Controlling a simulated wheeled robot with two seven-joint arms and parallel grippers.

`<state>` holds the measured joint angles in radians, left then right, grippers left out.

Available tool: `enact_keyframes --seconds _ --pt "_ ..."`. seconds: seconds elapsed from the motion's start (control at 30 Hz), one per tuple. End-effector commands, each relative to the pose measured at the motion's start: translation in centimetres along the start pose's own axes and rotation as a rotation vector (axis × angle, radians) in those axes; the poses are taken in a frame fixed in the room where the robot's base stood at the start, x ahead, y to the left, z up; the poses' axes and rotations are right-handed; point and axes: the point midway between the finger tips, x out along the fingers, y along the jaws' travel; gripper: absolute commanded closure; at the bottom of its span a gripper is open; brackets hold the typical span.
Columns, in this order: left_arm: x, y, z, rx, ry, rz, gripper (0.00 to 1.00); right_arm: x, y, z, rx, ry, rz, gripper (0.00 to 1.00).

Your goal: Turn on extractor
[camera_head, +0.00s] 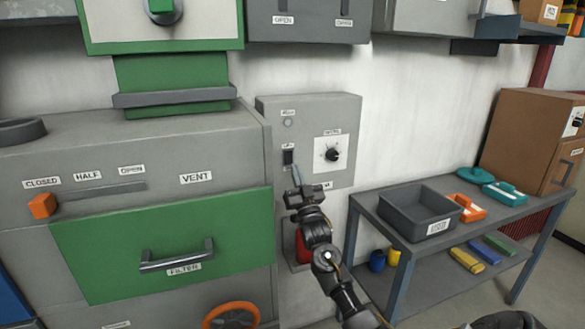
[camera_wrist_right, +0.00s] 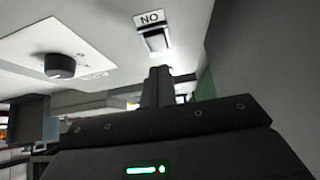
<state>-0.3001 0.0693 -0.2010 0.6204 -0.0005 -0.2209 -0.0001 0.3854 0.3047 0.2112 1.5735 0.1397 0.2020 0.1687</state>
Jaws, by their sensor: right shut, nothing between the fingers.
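The grey control panel (camera_head: 305,106) is on the wall right of the big grey machine. It carries a dark rocker switch (camera_head: 288,158) on its left side, a small unlit-looking round lamp (camera_head: 288,123) above it and a black dial (camera_head: 332,154) on a white plate. My right gripper (camera_head: 297,172) is shut and empty, its tips just below the switch. In the right wrist view, the switch (camera_wrist_right: 156,40) is beside an upside-down ON label (camera_wrist_right: 149,18). The shut fingertips (camera_wrist_right: 160,72) point at it; whether they touch it I cannot tell. My left gripper is not in view.
The green FILTER drawer (camera_head: 160,240) with its handle is left of my right arm. A blue-grey bench (camera_head: 400,246) stands to the right with a dark bin (camera_head: 415,208) and coloured items. A red object (camera_head: 303,248) is partly hidden behind my arm.

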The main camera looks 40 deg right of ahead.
Motion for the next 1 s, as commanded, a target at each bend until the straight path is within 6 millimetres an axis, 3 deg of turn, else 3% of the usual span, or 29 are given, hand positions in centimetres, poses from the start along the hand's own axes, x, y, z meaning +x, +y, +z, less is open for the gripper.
enact_keyframes --seconds 0.3,0.7,1.0 --pt "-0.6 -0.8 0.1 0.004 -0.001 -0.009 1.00 1.9 -0.1 2.4 0.000 -0.005 -0.002 1.00" --pt "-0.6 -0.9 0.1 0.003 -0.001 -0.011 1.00 2.1 -0.1 2.6 0.001 -0.004 -0.002 1.00" --pt "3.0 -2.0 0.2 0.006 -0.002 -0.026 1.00 2.2 -0.1 3.7 0.001 0.062 -0.002 1.00"
